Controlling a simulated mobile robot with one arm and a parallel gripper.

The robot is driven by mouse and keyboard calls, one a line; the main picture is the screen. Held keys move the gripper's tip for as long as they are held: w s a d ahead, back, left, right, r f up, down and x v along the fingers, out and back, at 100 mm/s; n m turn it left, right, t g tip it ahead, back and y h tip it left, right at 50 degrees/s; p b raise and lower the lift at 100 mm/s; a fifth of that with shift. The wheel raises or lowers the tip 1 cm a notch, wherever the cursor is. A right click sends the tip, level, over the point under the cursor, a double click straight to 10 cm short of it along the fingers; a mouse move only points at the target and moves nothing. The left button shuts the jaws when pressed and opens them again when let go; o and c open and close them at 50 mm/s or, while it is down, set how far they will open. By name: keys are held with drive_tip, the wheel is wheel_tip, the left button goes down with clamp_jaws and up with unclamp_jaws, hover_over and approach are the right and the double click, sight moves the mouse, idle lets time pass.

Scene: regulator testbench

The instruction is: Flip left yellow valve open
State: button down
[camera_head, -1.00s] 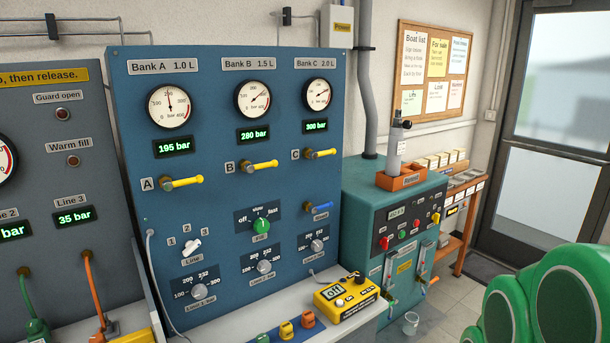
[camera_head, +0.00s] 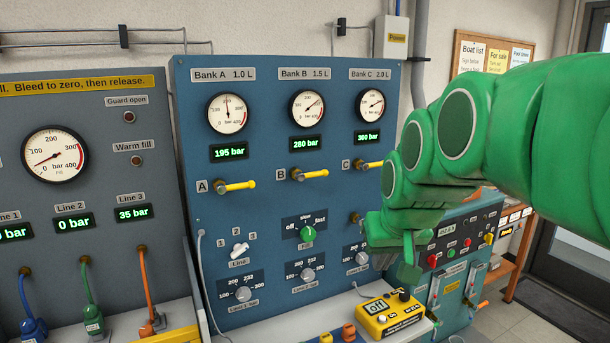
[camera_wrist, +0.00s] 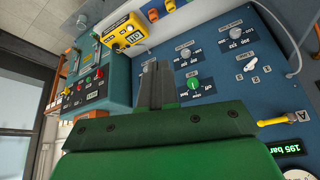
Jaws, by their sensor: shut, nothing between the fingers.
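The left yellow valve (camera_head: 236,186) is the handle beside label A on the blue panel. Its lever points right, about level, under the 195 bar display. It also shows in the wrist view (camera_wrist: 278,122), at the right edge beside an upside-down A label. Two like yellow levers, B (camera_head: 310,174) and C (camera_head: 368,164), sit to its right. My gripper (camera_head: 382,262) hangs in front of the panel's lower right, well right of valve A and touching no valve. In the wrist view its grey fingers (camera_wrist: 155,72) are together and empty.
A selector switch (camera_head: 308,234) and several knobs sit below the valves. A yellow box (camera_head: 390,316) stands on the bench under my gripper. A grey cable (camera_head: 200,270) runs down the panel's left edge. A teal cabinet (camera_head: 450,270) stands at right.

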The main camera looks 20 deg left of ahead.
drive_tip(key=w+a+r+n+t+y, duration=0.1)
drive_tip(key=w+a+r+y, duration=0.1)
drive_tip(key=a+r, duration=0.3)
drive_tip(key=w+a+r+n+t+y, duration=0.1)
drive_tip(key=a+r, duration=0.5)
drive_tip(key=a, duration=0.7)
drive_tip(key=w+a+r+n+t+y, duration=0.1)
drive_tip(key=w+a+r+n+y, duration=0.1)
drive_tip(key=a+r, duration=0.3)
drive_tip(key=w+a, duration=0.1)
drive_tip(key=a, duration=0.3)
drive_tip(key=shift+w+a+r+y, duration=0.15)
drive_tip(key=shift+r+y, duration=0.1)
drive_tip(key=shift+y, duration=0.05)
drive_tip(key=shift+f, duration=0.1)
hover_over(238, 187)
drive_tip(key=d, duration=0.3)
drive_tip(key=shift+f, duration=2.7)
drive_tip(key=f, duration=0.4)
drive_tip(key=shift+a, duration=0.35)
